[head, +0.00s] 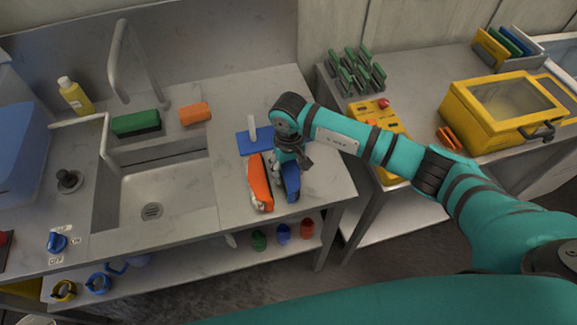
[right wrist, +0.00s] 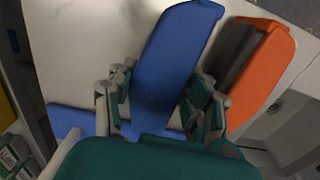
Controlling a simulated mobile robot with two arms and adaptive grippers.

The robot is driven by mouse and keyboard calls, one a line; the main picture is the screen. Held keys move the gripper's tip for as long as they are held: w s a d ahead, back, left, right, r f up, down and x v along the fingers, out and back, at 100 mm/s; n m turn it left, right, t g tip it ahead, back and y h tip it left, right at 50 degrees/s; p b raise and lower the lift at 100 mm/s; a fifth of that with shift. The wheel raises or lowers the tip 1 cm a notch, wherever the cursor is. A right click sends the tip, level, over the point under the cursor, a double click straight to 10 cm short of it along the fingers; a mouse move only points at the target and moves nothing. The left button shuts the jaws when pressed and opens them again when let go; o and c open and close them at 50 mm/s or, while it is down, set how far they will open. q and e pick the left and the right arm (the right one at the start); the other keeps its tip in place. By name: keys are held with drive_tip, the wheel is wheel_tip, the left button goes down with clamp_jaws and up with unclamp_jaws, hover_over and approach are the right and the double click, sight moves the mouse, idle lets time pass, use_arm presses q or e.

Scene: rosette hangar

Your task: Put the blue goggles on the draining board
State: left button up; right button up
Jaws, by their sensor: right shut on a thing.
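The blue goggles (head: 291,184) are at the front of the bare steel draining board (head: 322,180), right of the sink basin. My right gripper (head: 287,166) reaches down over them from the right and is shut on them. In the right wrist view the blue goggles (right wrist: 172,58) lie between its two fingers. I cannot tell whether they rest on the steel or hang just above it. The orange goggles (head: 259,183) lie close on their left, and also show in the right wrist view (right wrist: 262,75). My left gripper is not in view.
A flat blue item (head: 254,143) with a pale upright part lies behind the goggles. The sink basin (head: 168,196) and tap (head: 122,45) are to the left. A yellow case (head: 500,112) and a green-pegged rack (head: 356,72) stand on the right table. Bare steel shows right of the gripper.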

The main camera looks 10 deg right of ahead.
sight(289, 167)
drive_tip(key=shift+f, duration=0.1)
drive_tip(key=shift+f+b, duration=0.1)
drive_tip(key=shift+b, duration=0.2)
drive_tip(key=o, duration=0.7)
drive_tip(key=shift+o, duration=0.9)
drive_tip(key=shift+r+p, duration=0.3)
drive_tip(key=shift+p, duration=0.05)
drive_tip(key=shift+w+r+b, duration=0.1)
drive_tip(key=shift+r+b, duration=0.2)
drive_tip(key=shift+b, duration=0.05)
wheel_tip(289, 167, up, 11)
drive_tip(key=b, duration=0.3)
drive_tip(key=shift+f, duration=0.2)
drive_tip(key=shift+r, duration=0.3)
